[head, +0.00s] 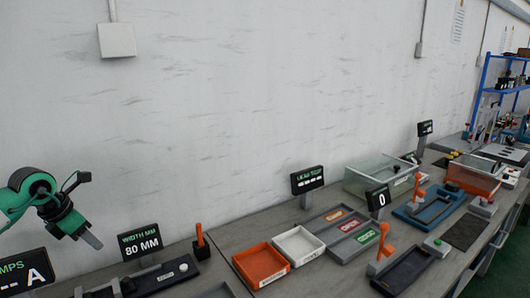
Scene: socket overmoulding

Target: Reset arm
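My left arm comes in at the left edge of the head view, green and black. Its gripper (91,240) hangs in the air in front of the white wall, pointing down and to the right, above the left part of the bench. The grey fingers overlap from this angle, so I cannot tell whether they are apart. I see no object at their tips. My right gripper is not in view.
The workbench (225,239) runs from lower left to far right. An orange tray (261,263), a white tray (299,244) and a black "80 MM" display (140,242) stand on it. Clear-walled bins (376,177) and a blue shelf (488,75) are farther right.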

